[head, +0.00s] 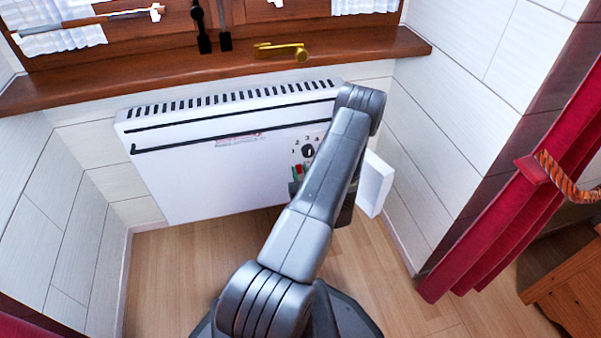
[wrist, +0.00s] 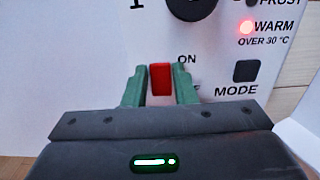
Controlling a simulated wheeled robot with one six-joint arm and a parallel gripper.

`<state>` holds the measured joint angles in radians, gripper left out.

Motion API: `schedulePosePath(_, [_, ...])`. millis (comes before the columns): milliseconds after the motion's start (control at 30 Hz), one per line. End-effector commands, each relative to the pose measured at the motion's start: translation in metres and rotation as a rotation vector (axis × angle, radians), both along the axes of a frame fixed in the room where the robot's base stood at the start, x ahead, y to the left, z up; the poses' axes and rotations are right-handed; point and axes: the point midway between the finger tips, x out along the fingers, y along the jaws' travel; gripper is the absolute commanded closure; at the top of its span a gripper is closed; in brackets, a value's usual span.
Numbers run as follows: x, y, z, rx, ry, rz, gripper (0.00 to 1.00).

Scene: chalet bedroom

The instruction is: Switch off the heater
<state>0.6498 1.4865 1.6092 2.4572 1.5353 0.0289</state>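The white heater (head: 190,175) hangs on the wall under the window sill. Its dial (head: 307,150) shows at the panel, and the dial's lower edge is at the top of the wrist view (wrist: 193,8). The red switch (wrist: 160,79) sits below and left of the "ON" label; the label under it is mostly hidden. A red lamp (wrist: 246,27) beside "WARM" glows. My gripper (wrist: 160,76) has its green fingers apart, one on each side of the red switch; contact cannot be told. In the head view my arm hides part of the panel.
A black MODE button (wrist: 246,71) is right of the switch. A white panel (head: 375,184) stands at the heater's right end. A red curtain (head: 500,205) hangs right. Floor is clear below the heater.

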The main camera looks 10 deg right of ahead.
Motion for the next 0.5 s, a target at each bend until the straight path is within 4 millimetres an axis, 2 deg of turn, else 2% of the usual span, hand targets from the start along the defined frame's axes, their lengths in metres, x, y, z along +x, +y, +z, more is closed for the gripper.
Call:
schedulePosePath(33, [0.000,0.000,0.000,0.000,0.000,0.000,0.86])
schedulePosePath(100, [0.000,0.000,0.000,0.000,0.000,0.000,1.00])
schedulePosePath(333, [0.000,0.000,-0.005,0.001,-0.027,0.000,1.00])
schedulePosePath(500, [-0.001,0.000,-0.012,0.005,-0.126,0.000,1.00])
